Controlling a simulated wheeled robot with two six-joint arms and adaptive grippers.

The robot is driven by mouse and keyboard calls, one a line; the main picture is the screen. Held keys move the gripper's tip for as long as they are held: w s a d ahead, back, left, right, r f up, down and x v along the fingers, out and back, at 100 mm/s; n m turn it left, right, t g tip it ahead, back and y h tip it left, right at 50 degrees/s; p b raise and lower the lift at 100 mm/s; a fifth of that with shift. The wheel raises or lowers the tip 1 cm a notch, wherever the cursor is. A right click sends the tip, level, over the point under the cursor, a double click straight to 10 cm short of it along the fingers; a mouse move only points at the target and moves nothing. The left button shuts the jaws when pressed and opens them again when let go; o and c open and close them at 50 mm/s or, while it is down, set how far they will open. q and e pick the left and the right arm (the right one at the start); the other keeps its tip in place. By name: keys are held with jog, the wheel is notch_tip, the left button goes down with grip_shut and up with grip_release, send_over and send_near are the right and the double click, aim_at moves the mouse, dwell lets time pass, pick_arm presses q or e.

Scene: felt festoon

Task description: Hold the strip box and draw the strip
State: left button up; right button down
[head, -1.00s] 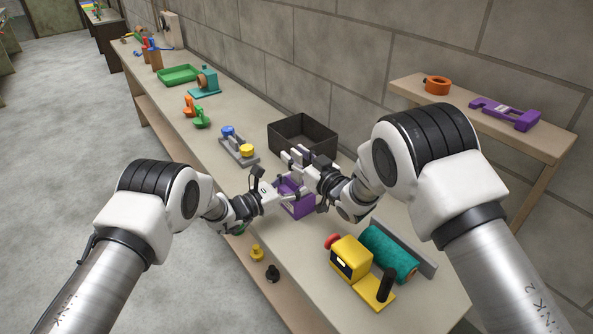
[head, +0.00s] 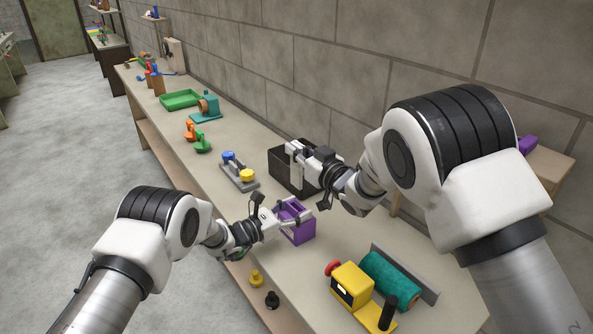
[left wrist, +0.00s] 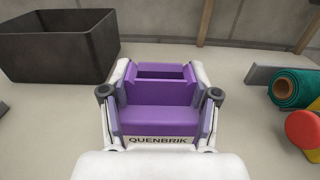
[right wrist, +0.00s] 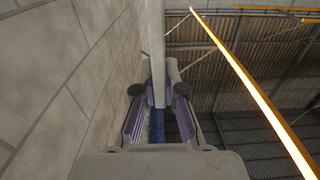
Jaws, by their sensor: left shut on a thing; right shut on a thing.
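The purple strip box (head: 299,232) stands on the bench, with an open slot in its top. My left gripper (head: 288,216) is shut on it from the side. The left wrist view shows the box (left wrist: 158,118) between both fingers, lettered "QUENBRIK". My right gripper (head: 301,157) is above and behind the box, in front of the dark bin. It is shut on a pale grey strip (right wrist: 155,45), which runs up between the fingers in the right wrist view. In the head view I cannot tell whether the strip still reaches the box.
The dark open bin (head: 283,177) stands behind the box. A yellow device (head: 352,288) and a teal roll (head: 391,280) are at the near right. A grey base with blue and yellow knobs (head: 240,172) is to the left. Bare bench top lies right of the box.

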pick_arm(q)
jog(key=o, duration=1.4)
jog(key=shift+a, duration=0.1)
